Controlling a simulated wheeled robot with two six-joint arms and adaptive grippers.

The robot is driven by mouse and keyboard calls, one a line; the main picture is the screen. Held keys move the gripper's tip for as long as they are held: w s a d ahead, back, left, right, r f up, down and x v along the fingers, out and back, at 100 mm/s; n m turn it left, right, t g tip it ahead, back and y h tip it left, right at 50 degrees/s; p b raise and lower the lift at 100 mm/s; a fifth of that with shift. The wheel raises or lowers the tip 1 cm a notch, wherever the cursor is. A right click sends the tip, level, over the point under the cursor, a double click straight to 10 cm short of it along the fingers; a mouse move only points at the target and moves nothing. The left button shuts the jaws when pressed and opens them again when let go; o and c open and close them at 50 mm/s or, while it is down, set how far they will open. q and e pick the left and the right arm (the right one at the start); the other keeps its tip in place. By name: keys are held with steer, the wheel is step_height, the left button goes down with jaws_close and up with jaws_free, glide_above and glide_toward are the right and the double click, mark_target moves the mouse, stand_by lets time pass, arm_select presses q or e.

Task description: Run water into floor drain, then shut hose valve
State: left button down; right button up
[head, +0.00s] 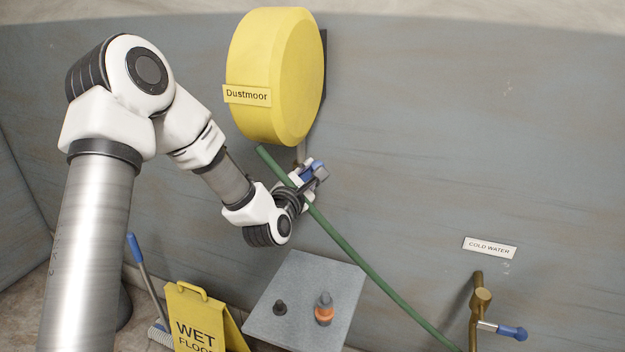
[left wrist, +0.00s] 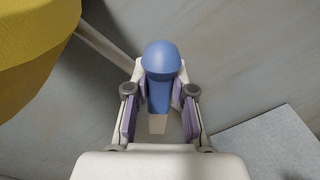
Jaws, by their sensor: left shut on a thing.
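My left gripper (head: 315,172) is shut on a blue-tipped handle (left wrist: 160,62) just below the yellow hose reel (head: 275,75). The left wrist view shows the handle upright between the two finger pads, with a pale stem below the blue part. A green hose (head: 355,255) runs from under the reel, past my gripper, down to the lower right. A brass cold-water pipe (head: 477,312) with a valve lever with a blue grip (head: 512,332) stands on the wall at the lower right. No drain and no running water show. My right gripper is out of view.
A grey slab (head: 305,285) below the gripper carries a small dark knob (head: 280,308) and an orange-banded bottle (head: 324,309). A yellow wet-floor sign (head: 203,318) and a blue-handled tool (head: 138,258) stand at lower left.

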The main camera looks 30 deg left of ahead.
arm_select(q)
steer(key=shift+s+f, duration=0.1)
stand_by(0.3)
steer(key=c, duration=1)
jaws_free()
steer(key=shift+o, duration=0.2)
steer(key=v, duration=0.7)
steer(key=shift+s, duration=0.25)
